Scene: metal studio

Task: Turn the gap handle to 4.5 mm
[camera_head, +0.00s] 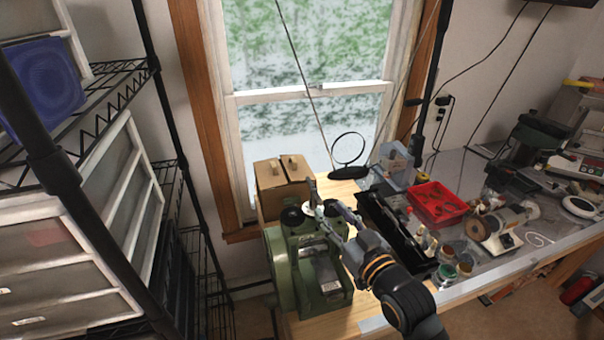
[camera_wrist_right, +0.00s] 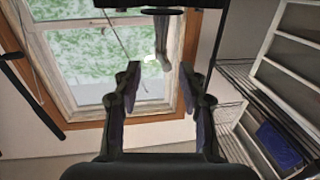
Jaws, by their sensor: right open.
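The green rolling mill (camera_head: 283,268) stands at the left end of the bench, with grey rollers and a dark knob on top. The slim grey gap handle (camera_head: 313,190) rises above the mill's top, beside my right gripper's fingertips (camera_head: 324,215). In the right wrist view a grey bar (camera_wrist_right: 164,38), apparently this handle, hangs beyond the open fingers (camera_wrist_right: 157,75). The right gripper is open, with nothing between its pads. The fingers partly cover the mill's top, and I cannot tell whether they touch the handle. No gap reading is legible. My left gripper is not in view.
A cardboard box (camera_head: 283,183) stands behind the mill. A black tray (camera_head: 398,228), a red bin (camera_head: 436,203) and a bench motor (camera_head: 497,228) crowd the bench to the right. A wire shelf (camera_head: 95,95) stands at left; a window is behind.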

